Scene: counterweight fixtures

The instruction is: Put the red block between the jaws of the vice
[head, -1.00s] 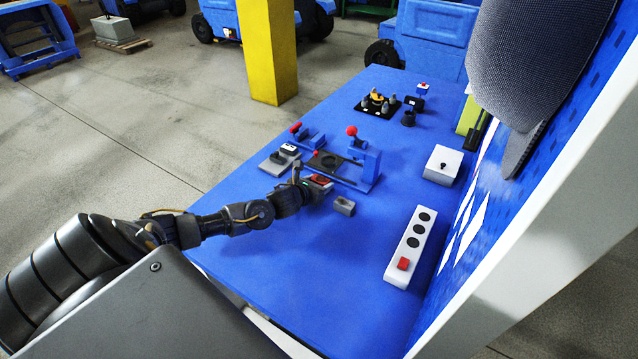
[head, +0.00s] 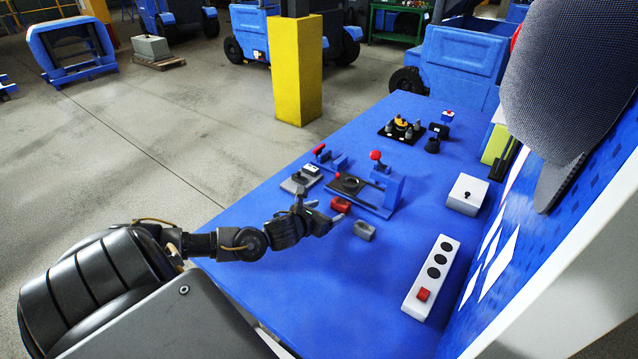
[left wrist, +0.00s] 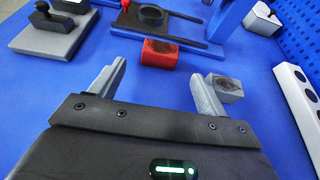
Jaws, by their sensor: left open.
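The red block (head: 341,204) lies on the blue table top (head: 300,285); it also shows in the left wrist view (left wrist: 160,54), with a dark patch on its top. My left gripper (head: 320,208) is open and empty. In the left wrist view its fingertips (left wrist: 152,80) stand apart, and the block lies beyond them, between them sideways, seemingly untouched. Behind the block stands a blue fixture (head: 392,192) with a red ball knob and a dark ringed plate. A smaller blue piece with a red handle (head: 325,156) is behind it. I cannot tell which is the vice. My right gripper is not in view.
A grey block (head: 364,231) sits right beside the red one, near a fingertip. A grey plate with a black lever (head: 297,184) is at the left table edge. A white box (head: 467,194) and white button strip (head: 432,276) stand right. The front table is clear.

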